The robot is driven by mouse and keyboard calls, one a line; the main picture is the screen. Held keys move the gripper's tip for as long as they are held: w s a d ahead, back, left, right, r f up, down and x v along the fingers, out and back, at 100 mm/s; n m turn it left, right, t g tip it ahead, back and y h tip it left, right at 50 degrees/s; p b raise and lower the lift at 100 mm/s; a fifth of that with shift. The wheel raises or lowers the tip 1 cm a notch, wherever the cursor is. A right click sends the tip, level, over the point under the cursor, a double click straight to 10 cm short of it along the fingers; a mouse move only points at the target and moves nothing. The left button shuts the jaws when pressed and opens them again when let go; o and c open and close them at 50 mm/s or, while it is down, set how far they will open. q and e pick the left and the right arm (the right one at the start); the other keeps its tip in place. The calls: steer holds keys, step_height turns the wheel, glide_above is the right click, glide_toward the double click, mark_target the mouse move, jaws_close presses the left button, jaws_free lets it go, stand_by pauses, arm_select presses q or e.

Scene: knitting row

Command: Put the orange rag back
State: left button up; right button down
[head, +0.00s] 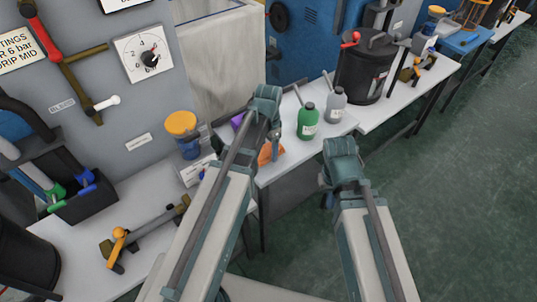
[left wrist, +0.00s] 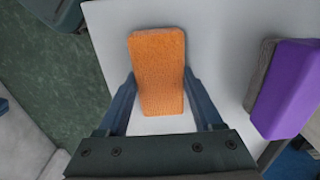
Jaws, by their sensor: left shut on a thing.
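The orange rag (left wrist: 158,70), a folded block-like piece, lies between the fingers of my left gripper (left wrist: 160,88) in the left wrist view, with the white bench top below it. My left gripper is shut on it. In the head view the orange rag (head: 268,153) shows only partly beside my left wrist, at the front edge of the bench; my left gripper's fingers are mostly hidden there. My right arm (head: 345,165) is to the right, over the floor in front of the bench; its fingertips are hidden.
A purple block with a grey-brown side (left wrist: 288,88) lies to the right of the rag in the wrist view. A green bottle (head: 308,121) and a grey bottle (head: 337,103) stand on the bench beyond. A yellow-topped jar (head: 182,124) stands left of my left arm.

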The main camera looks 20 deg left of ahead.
mark_target(268, 149)
arm_select(q)
steer(key=shift+f, duration=0.2)
steer(key=o, duration=0.7)
steer(key=shift+f, duration=0.1)
steer(key=o, duration=0.5)
step_height(268, 149, up, 13)
steer(key=p, duration=1.2)
steer(key=s+d+n+y, duration=0.1)
steer(key=s+d+n, duration=0.2)
steer(key=s+d, duration=0.7)
steer(key=s, duration=0.4)
steer(key=shift+s+d+f+n, duration=0.15)
steer(key=shift+d+f+n, duration=0.1)
steer(key=shift+n, duration=0.15)
steer(key=shift+r, duration=0.15)
